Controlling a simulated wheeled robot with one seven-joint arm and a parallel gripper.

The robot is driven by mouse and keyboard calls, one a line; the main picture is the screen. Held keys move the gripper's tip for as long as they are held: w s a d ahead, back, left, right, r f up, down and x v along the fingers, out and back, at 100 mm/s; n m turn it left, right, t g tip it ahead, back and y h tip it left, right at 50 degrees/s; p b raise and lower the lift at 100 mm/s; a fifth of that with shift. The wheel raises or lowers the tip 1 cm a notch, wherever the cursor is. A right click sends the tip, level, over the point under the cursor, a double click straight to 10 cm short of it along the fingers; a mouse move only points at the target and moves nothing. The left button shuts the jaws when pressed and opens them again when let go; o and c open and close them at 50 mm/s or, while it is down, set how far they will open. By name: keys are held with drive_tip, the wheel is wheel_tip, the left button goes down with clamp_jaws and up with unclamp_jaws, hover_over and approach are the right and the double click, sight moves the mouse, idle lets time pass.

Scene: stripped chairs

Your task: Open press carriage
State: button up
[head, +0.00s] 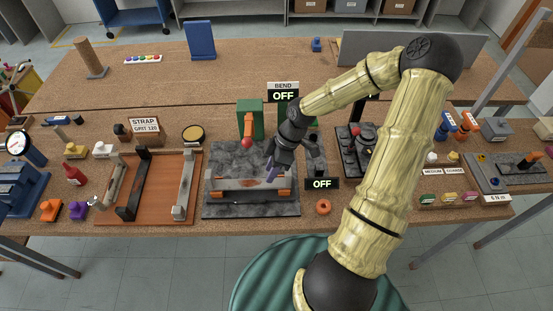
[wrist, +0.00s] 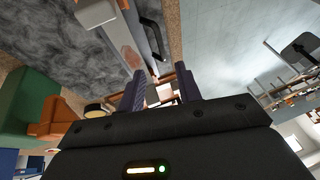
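The press stands mid-bench under a sign reading BEND OFF (head: 283,92). It has a dark marbled base (head: 225,207), a green post (head: 257,117) and an orange lever with a red ball end (head: 248,128). A long grey bar with orange blocks (head: 240,184) lies across the base; I take it as the press carriage, but cannot be sure. My gripper (head: 271,168) hangs over the bar's right half and hides part of it. In the wrist view its purple fingers (wrist: 160,92) are apart with nothing held between them. The marbled base (wrist: 50,40) and green post (wrist: 28,100) show at left.
A red-brown strap tray (head: 160,205) stands close on the left. A black fixture with a red knob (head: 355,150) stands behind my arm.

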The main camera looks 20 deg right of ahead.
drive_tip(key=v, duration=0.4)
drive_tip(key=shift+d+r, duration=0.1)
drive_tip(key=shift+d, duration=0.05)
idle(0.4)
drive_tip(key=s+a+r+m+t+h+b, duration=0.3)
drive_tip(key=s+r+m+h, duration=0.2)
drive_tip(key=m, duration=0.9)
drive_tip(key=s+r, duration=0.2)
drive_tip(key=s, duration=0.2)
drive_tip(key=shift+a+r, duration=0.2)
drive_tip(key=shift+a, duration=0.05)
drive_tip(key=shift+w, duration=0.1)
